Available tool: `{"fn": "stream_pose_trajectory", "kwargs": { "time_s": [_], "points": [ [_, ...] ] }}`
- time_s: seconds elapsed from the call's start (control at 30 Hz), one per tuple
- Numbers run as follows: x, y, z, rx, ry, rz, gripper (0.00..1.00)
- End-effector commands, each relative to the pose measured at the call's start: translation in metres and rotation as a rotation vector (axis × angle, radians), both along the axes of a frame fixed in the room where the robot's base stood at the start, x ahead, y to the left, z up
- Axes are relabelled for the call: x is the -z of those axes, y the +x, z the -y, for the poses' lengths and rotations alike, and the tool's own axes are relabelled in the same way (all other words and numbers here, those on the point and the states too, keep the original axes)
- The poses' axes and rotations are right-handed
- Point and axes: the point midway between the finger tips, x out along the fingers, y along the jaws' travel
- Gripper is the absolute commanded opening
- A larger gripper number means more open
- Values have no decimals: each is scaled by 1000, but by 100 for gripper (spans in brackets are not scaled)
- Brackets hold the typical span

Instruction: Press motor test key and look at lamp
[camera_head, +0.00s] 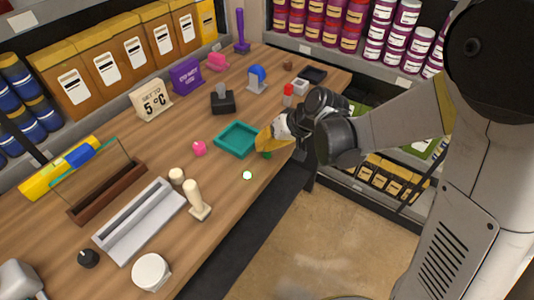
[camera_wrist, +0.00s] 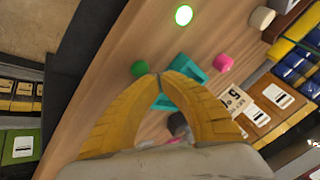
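My gripper (camera_head: 261,140) is over the wooden bench near its front edge, with its yellow fingers pointing at the bench. In the wrist view the fingertips (camera_wrist: 160,76) meet, with nothing seen between them. A green knob (camera_head: 267,155) is just below the fingers, partly hidden in the head view; it also shows in the wrist view (camera_wrist: 139,68), beside the fingertips. I cannot tell whether they touch. A pink knob (camera_head: 199,148) stands left of the teal tray. A small round lamp (camera_head: 247,175) looks bright white, with a green rim in the wrist view (camera_wrist: 184,15). No key label is legible.
The teal tray (camera_head: 227,151) lies close beside my fingers. A cream post (camera_head: 195,200), a grey channel block (camera_head: 140,222) and a white round lid (camera_head: 151,271) stand to the left. A black block (camera_head: 223,103) and signs stand behind. The bench front edge drops to the floor.

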Motion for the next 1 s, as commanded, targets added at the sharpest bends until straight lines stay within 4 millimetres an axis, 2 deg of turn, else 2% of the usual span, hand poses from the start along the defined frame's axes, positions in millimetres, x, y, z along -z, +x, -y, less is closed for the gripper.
{"fn": "stream_pose_trajectory", "kwargs": {
  "time_s": [0.2,1.0],
  "points": [
    [9,0,0,0,0,0,0],
    [13,0,0,0,0,0,0]
  ]
}}
